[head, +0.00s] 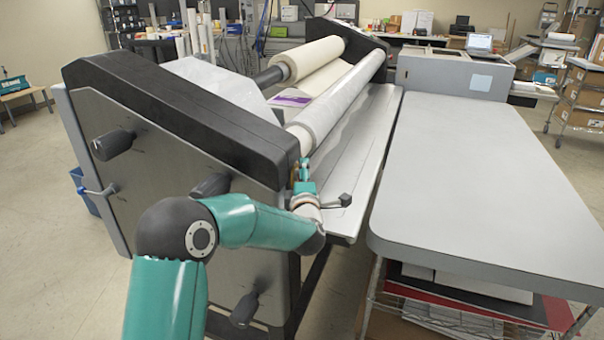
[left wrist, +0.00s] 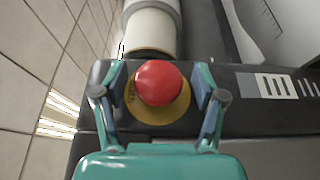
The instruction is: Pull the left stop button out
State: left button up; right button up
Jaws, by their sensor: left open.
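The left stop button (left wrist: 158,82) is a round red knob on a yellow ring, set in a dark panel of the laminator, in the middle of the left wrist view. My left gripper (left wrist: 160,76) is open, with one finger on each side of the button. The button is hidden there. My right gripper is not in view.
A white roll (head: 338,100) runs along the laminator just beyond the gripper. Black knobs (head: 113,144) and a crank handle (head: 100,190) stick out of the near side panel. A grey table (head: 480,170) stands to the right.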

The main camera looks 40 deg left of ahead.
pick_arm(q)
grip_shut()
jog(key=shift+w+d+f+b, duration=0.15)
jog(key=shift+d+b, duration=0.55)
jog(key=shift+b, duration=0.5)
grip_release()
jog(key=shift+d, duration=0.1)
